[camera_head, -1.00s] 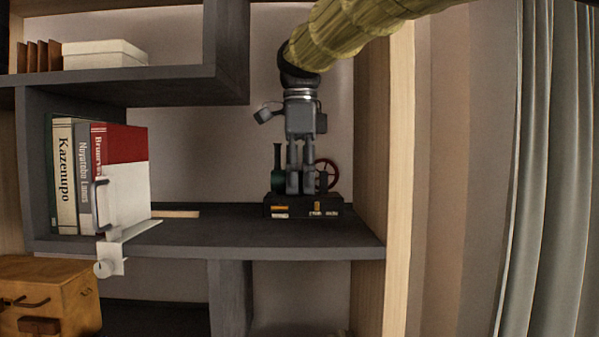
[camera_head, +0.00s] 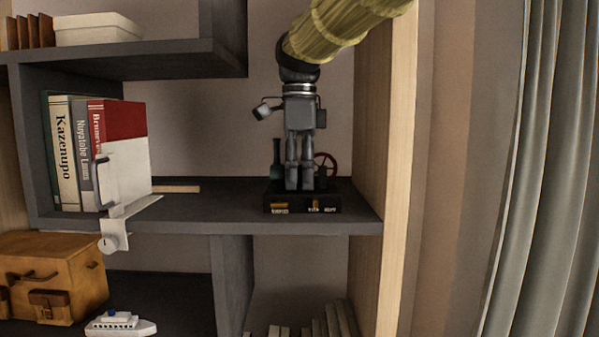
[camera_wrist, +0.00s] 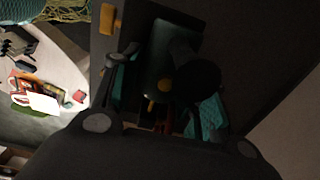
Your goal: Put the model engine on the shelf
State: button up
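The model engine (camera_head: 302,203) has a black base with small yellow and white marks, a green upright cylinder and a red wheel. In the head view it is upright at the right end of the middle shelf (camera_head: 200,219). I cannot tell whether its base touches the shelf board or is slightly above it. My gripper (camera_head: 300,183) points straight down from above, its fingers close together on the engine and partly hiding it. In the dark wrist view, the green engine body (camera_wrist: 165,60) lies between the fingers; the exact contact is hidden.
Books (camera_head: 120,130) and a white bookend (camera_head: 122,195) stand on the shelf's left part. The right wooden panel (camera_head: 398,150) is close to the engine. An upper shelf (camera_head: 120,65) overhangs the left. Below are a brown case (camera_head: 65,262) and a toy ship (camera_head: 120,323).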

jog(key=shift+o, duration=0.6)
jog(key=shift+r, duration=0.1)
notch_tip(320, 180, up, 12)
jog(key=b, duration=0.3)
jog(key=shift+b, duration=0.35)
dwell(1.8)
